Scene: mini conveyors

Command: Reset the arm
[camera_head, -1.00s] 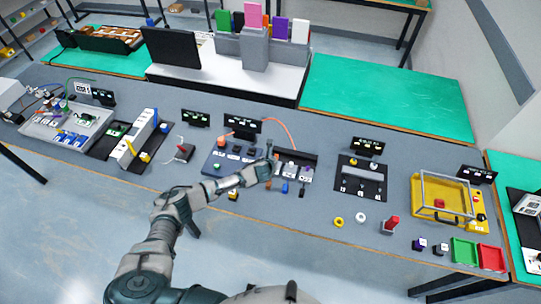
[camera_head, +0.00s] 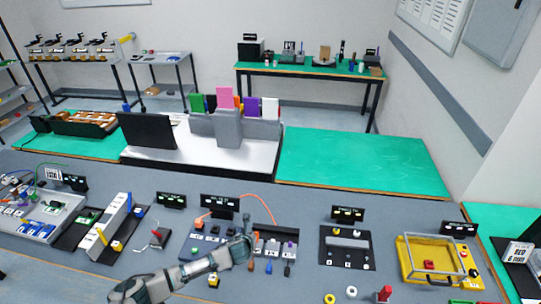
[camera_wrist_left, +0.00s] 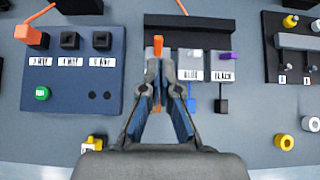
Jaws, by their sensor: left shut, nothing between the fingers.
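My left arm comes in from the lower left in the head view. Its gripper (camera_head: 246,222) is over the station with the orange cable, between the dark blue panel (camera_head: 207,249) and the row of labelled sockets (camera_head: 272,246). In the left wrist view the gripper (camera_wrist_left: 164,66) has its fingers together and empty. They are in front of the sockets marked BLUE (camera_wrist_left: 191,75) and BLACK (camera_wrist_left: 221,76) and partly hide the one to their left. An orange piece (camera_wrist_left: 158,45) shows just beyond the fingertips; whether they touch it cannot be told. My right gripper is not in view.
A black panel (camera_head: 344,260) and a yellow tray (camera_head: 402,259) with a handle stand to the right. A monitor (camera_head: 148,131) is behind. The green table top (camera_head: 350,160) is clear.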

